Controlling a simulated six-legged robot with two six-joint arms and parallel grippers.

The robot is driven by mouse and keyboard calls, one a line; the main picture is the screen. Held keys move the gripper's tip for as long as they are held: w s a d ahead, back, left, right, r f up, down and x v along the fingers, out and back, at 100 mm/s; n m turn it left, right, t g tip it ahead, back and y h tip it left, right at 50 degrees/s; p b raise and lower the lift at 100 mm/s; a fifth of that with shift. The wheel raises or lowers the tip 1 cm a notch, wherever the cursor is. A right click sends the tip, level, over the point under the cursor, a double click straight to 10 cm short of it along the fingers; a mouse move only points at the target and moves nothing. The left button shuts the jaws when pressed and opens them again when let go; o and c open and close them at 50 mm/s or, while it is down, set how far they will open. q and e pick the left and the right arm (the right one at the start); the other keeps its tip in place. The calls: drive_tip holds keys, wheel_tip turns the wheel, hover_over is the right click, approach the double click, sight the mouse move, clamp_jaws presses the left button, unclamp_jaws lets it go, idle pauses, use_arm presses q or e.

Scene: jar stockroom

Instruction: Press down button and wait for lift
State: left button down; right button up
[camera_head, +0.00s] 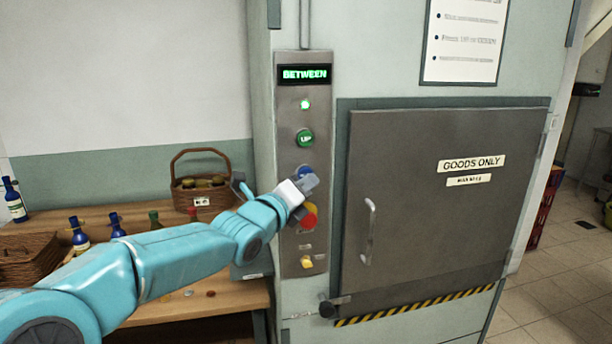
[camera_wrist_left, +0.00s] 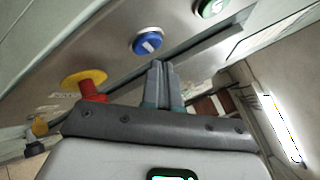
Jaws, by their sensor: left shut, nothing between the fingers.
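The lift's steel control panel (camera_head: 288,130) has a display (camera_head: 305,74) reading "BETWEEN" in green and a lit green lamp (camera_head: 305,104). Below are a green "UP" button (camera_head: 305,138) and a blue button (camera_head: 304,170), partly covered by my left gripper (camera_head: 311,181). The blue button (camera_wrist_left: 148,42) shows whole in the left wrist view, just beyond the shut, empty fingers (camera_wrist_left: 161,68). I cannot tell whether the fingertips touch it. The grey lift door (camera_head: 420,200), marked "GOODS ONLY", is shut. My right gripper is not in view.
A red knob on a yellow base (camera_head: 309,215) sits just below my left gripper. A yellow switch (camera_head: 307,262) is lower on the panel. A wooden bench (camera_head: 220,300) with bottles and a basket (camera_head: 200,190) stands left. Open tiled floor (camera_head: 550,290) lies right.

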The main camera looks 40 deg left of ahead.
use_arm(q)
drive_tip(key=shift+a, duration=0.1)
drive_tip(key=shift+w+a, duration=0.25)
drive_tip(key=shift+w, duration=0.05)
drive_tip(key=shift+s, duration=0.1)
